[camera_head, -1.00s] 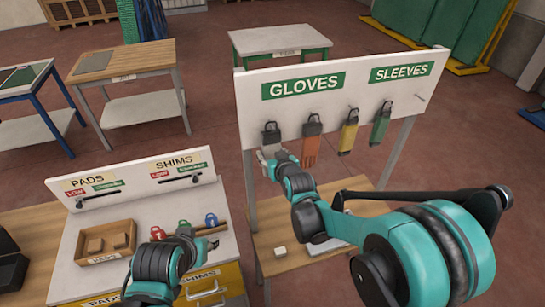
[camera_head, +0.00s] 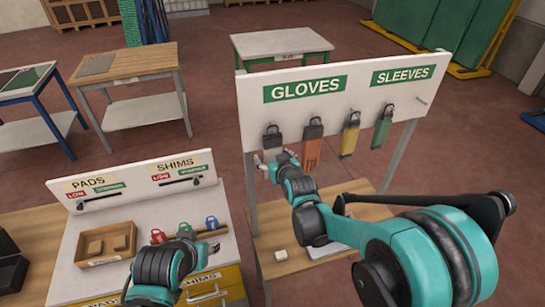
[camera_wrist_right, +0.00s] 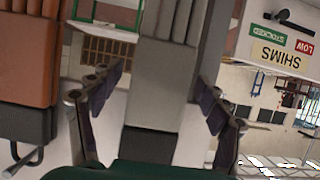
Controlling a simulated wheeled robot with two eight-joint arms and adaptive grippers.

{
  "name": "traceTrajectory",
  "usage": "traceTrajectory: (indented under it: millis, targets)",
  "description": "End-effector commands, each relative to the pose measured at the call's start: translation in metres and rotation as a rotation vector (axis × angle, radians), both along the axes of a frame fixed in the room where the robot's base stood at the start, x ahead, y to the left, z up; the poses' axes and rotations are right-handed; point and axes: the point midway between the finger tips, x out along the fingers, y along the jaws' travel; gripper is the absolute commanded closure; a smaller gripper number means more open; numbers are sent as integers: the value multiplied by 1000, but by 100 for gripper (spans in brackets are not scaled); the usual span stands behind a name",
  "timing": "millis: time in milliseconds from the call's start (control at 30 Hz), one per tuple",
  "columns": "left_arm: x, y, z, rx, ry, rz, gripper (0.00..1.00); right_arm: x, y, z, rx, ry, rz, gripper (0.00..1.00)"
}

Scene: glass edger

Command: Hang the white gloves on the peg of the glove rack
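The white gloves look like a light grey pair with a dark cuff (camera_head: 272,134). They hang at the leftmost place on the glove rack board (camera_head: 340,100), under the GLOVES sign; their peg is hard to make out. My right gripper (camera_head: 272,164) is at their lower end. In the right wrist view the grey gloves (camera_wrist_right: 163,70) run between the spread fingers of the right gripper (camera_wrist_right: 155,100), with gaps on both sides. My left gripper (camera_head: 212,241) is low, by the padlocks on the shims bench; its finger opening is too small to tell.
Orange gloves (camera_head: 313,146) hang just right of the grey pair, close to my right gripper. Yellow (camera_head: 349,138) and green (camera_head: 381,130) ones hang further right. A wooden bin (camera_head: 105,243) and padlocks (camera_head: 185,231) are on the left bench. A small white block (camera_head: 281,254) lies below the rack.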

Motion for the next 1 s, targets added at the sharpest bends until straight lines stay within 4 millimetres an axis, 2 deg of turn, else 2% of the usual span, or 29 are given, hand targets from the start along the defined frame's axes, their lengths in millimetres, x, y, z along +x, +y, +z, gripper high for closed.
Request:
traceTrajectory:
  millis: [267,733,1000]
  targets:
    - [0,0,0,0,0,0,60,-6,-2,3,0,0,0,24]
    - [0,0,0,0,0,0,60,-82,-26,36,0,0,0,24]
    - [0,0,0,0,0,0,60,-103,-33,46,1,0,0,24]
